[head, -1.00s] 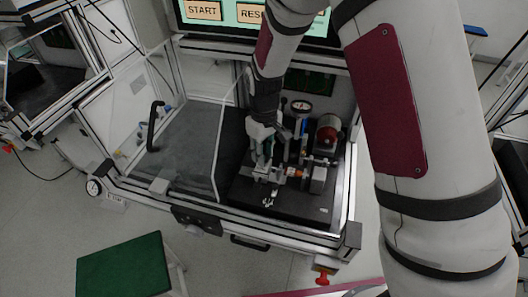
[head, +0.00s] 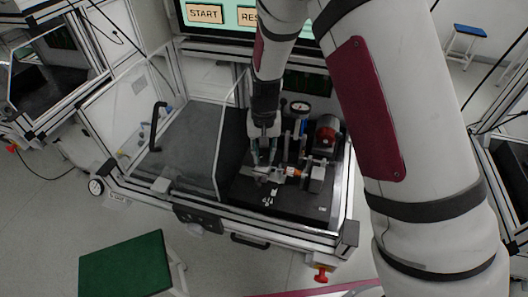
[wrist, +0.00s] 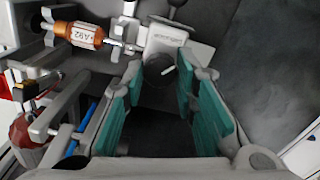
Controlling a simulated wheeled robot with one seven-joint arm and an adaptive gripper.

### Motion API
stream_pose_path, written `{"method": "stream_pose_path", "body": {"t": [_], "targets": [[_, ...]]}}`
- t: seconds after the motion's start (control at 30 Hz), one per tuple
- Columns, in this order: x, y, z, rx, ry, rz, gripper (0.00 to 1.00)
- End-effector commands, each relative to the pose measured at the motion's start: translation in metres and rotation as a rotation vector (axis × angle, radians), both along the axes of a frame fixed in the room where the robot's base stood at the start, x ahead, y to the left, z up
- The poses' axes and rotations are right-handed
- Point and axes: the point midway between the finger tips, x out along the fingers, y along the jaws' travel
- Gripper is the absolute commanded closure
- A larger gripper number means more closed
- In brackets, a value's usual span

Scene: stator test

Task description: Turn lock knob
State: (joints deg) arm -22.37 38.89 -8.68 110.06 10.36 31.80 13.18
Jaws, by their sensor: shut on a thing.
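The lock knob (wrist: 157,74) appears in the wrist view as a dark round part with a short white pin or mark on it. It sits just below a grey block with a white label. My gripper (wrist: 160,80) has its teal finger pads on either side of the knob, shut on it. In the head view my gripper (head: 262,158) points down at the fixture in the bench, and the knob is hidden there by the fingers.
An orange cylinder marked A92 (wrist: 85,35) lies close to the left of the knob. A red motor-like part (head: 327,130) and a dial gauge (head: 300,107) stand behind on the black plate (head: 300,202). A clear panel (head: 222,150) stands left of my gripper.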

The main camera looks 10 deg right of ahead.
Motion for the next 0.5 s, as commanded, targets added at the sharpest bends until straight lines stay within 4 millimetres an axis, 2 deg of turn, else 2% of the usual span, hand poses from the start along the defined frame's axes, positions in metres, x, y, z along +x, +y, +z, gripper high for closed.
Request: {"method": "stream_pose_path", "body": {"t": [0.5], "targets": [[0.0006, 0.0001, 0.0006, 0.001, -0.002, -0.045, 1.00]]}}
